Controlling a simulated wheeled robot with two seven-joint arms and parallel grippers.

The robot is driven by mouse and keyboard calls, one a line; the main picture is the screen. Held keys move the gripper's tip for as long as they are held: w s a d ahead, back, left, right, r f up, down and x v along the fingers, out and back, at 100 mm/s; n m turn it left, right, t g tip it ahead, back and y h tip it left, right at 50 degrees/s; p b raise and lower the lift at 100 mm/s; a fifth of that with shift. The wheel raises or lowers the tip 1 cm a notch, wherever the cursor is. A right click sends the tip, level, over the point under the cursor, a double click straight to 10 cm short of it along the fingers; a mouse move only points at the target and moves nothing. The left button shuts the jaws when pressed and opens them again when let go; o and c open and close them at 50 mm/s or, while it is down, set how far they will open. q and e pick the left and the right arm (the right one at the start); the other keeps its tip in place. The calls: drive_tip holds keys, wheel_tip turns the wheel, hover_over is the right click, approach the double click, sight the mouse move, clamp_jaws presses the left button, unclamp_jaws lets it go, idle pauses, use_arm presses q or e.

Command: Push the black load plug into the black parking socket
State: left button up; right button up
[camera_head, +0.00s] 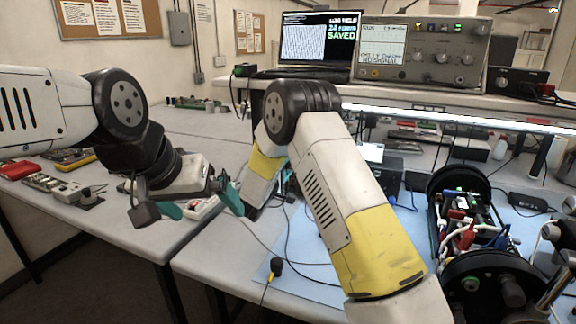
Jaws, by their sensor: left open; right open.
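A small black plug (277,266) with a cable lies on the blue mat (318,289) near the bench's front edge; I cannot tell for sure that it is the load plug. I cannot pick out the black parking socket with certainty. My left gripper (197,200) is open over the left bench, its teal-tipped fingers spread above a small white and red item (202,208). My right gripper (258,191) is beside it on the right, pointing down and partly hidden by its own arm. No held object shows in either gripper.
An instrument (422,52) and a laptop (315,45) stand on the back shelf. Small boxes (45,182) line the left bench. Loose cables cross the mat.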

sight(286, 167)
drive_tip(key=shift+w+d, duration=0.15)
drive_tip(key=shift+w, duration=0.25)
idle(0.8)
clamp_jaws()
idle(1.4)
drive_tip(key=shift+v, duration=3)
